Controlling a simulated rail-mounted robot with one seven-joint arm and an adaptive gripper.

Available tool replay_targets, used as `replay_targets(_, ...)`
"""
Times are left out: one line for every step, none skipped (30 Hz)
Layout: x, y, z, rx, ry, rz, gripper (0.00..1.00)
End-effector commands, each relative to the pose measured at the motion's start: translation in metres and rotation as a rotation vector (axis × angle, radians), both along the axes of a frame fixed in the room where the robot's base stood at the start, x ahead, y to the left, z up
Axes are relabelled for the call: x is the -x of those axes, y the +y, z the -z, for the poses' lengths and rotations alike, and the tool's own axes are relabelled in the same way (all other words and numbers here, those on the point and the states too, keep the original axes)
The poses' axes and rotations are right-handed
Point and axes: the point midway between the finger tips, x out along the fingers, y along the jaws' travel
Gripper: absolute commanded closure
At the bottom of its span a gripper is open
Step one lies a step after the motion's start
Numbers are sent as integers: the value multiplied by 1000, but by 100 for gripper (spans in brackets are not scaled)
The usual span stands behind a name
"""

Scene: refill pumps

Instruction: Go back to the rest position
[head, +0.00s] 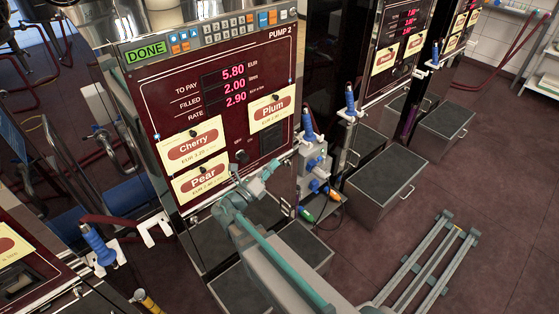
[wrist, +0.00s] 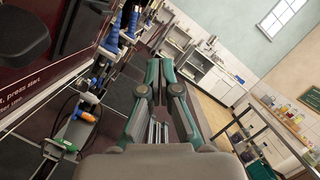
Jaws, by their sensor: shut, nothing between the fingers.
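My gripper (head: 265,172) is in front of the lower right of the PUMP 2 panel (head: 215,110) in the head view, with my arm reaching up from the bottom. In the wrist view my gripper (wrist: 160,66) has its two fingers together, with nothing held between them. The pump's display (head: 225,84) reads 5.80 to pay, 2.00 filled and 2.90 rate. A green DONE sign (head: 145,51) shows at the panel's top left.
A blue-handled nozzle (head: 309,125) stands in a grey holder right of the pump. Another blue nozzle (head: 98,245) is at lower left by a white bracket (head: 152,229). A grey box (head: 385,185) stands on the floor. Open floor (head: 480,190) lies at the right.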

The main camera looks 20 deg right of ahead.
Motion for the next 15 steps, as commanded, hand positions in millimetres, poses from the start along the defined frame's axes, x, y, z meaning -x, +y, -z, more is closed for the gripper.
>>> replay_targets(5,7,1,-1,0,-2,100)
replay_targets(6,10,1,-1,0,-2,100)
replay_targets(9,13,1,0,0,-1,100)
replay_targets(10,15,1,0,0,-1,100)
replay_targets(11,16,1,-1,1,0,100)
replay_targets(12,19,0,0,0,-1,100)
replay_targets(13,20,0,0,0,-1,100)
replay_targets(13,21,0,0,0,-1,100)
replay_targets(14,21,0,-1,1,0,100)
replay_targets(14,22,0,-1,-1,0,100)
replay_targets(14,22,0,-4,-7,-1,100)
replay_targets(14,22,0,-12,-21,-4,100)
replay_targets(14,22,0,-19,-35,-7,100)
replay_targets(14,22,0,-30,-55,-13,100)
replay_targets(13,22,1,-52,-87,-21,100)
